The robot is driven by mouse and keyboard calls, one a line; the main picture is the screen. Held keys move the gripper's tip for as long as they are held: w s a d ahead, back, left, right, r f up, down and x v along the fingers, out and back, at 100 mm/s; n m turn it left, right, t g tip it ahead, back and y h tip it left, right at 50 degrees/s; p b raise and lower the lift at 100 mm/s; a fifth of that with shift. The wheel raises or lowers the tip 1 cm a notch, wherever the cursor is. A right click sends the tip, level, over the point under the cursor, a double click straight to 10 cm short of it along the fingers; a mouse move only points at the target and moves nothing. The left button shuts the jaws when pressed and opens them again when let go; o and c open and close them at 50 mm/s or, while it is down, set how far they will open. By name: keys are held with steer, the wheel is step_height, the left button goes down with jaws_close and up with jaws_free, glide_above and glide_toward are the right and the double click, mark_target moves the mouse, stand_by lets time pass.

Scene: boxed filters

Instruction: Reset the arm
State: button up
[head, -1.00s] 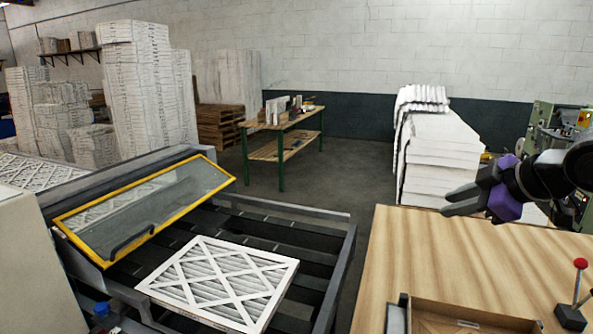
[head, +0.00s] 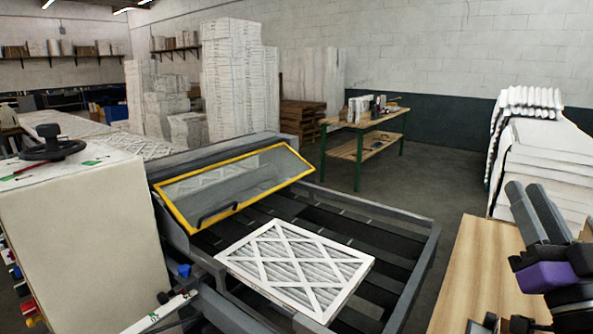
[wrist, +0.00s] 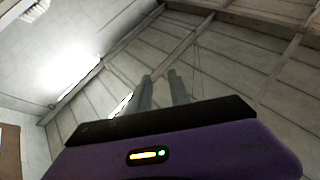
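My gripper (head: 525,188) is at the right edge of the head view, with its purple body below and two dark fingers pointing up. It is above the light wooden table (head: 468,262). In the wrist view the two fingers of my gripper (wrist: 160,76) stand apart with a gap between them and nothing in it. Behind them the wrist view shows only the ceiling and part of a wall.
A white-framed pleated filter (head: 295,262) lies on the dark conveyor (head: 385,245), beside a tilted yellow-framed clear cover (head: 235,185). A beige machine box (head: 80,240) stands at the left. Stacked white filters (head: 550,150) stand behind the wooden table.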

steer(key=s+a+f+n+g+y+b, duration=0.1)
steer(key=s+a+f+g+b, duration=0.2)
steer(key=s+f, duration=1.5)
steer(key=s+a+f+n+g+b, duration=0.1)
steer(key=s+a+f+g+b, duration=0.2)
steer(key=s+f, duration=1.6)
steer(key=a+f+g, duration=0.2)
steer(key=a+g, duration=0.1)
steer(key=a, duration=0.4)
steer(key=shift+s+a+f+g+y, duration=0.2)
steer(key=shift+s+a+g+y, duration=0.1)
steer(key=shift+a+y, duration=0.1)
